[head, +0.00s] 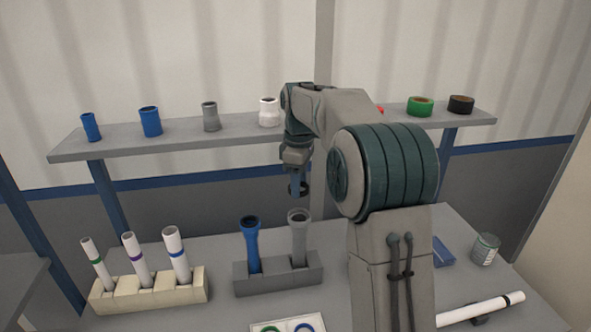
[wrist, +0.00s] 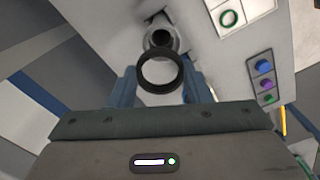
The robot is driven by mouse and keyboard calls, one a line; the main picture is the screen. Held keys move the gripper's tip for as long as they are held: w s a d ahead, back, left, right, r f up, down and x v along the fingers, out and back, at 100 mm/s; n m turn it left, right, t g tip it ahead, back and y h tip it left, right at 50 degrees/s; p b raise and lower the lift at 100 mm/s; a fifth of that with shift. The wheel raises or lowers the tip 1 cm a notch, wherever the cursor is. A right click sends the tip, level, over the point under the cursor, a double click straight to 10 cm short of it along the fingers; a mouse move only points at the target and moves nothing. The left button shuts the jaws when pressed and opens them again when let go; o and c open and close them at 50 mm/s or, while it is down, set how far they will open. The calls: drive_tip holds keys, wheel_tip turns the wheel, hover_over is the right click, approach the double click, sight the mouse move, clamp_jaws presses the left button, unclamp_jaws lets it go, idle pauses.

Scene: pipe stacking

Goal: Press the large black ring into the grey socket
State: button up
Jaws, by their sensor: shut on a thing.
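A black ring (wrist: 141,74) is held between the two blue fingers of my gripper (wrist: 161,82) in the wrist view. The grey socket (wrist: 160,34), an upright grey pipe with a flared open mouth, shows just beyond the ring there. In the head view the grey socket (head: 299,240) stands in the right hole of a grey block. My gripper (head: 298,186) hangs above its mouth, pointing down, with a visible gap. The ring is hard to make out in the head view.
A blue socket (head: 251,243) stands beside the grey one in the grey block (head: 278,278). A cream rack (head: 150,296) with white pipes is at left. A shelf (head: 235,134) behind holds fittings and rings, including another black ring (head: 461,104). A white pipe (head: 480,309) and a can (head: 485,250) are at right.

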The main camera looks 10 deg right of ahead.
wheel_tip(320, 180, down, 2)
drive_tip(key=b, duration=0.3)
drive_tip(key=shift+s+d, duration=0.1)
drive_tip(key=shift+s, duration=0.05)
drive_tip(key=shift+f+b, duration=0.8)
drive_tip(key=shift+f, duration=0.05)
drive_tip(key=shift+f+b, duration=0.5)
drive_tip(key=shift+f, duration=0.85)
drive_tip(key=shift+f+p, duration=0.2)
drive_tip(key=shift+p, duration=0.3)
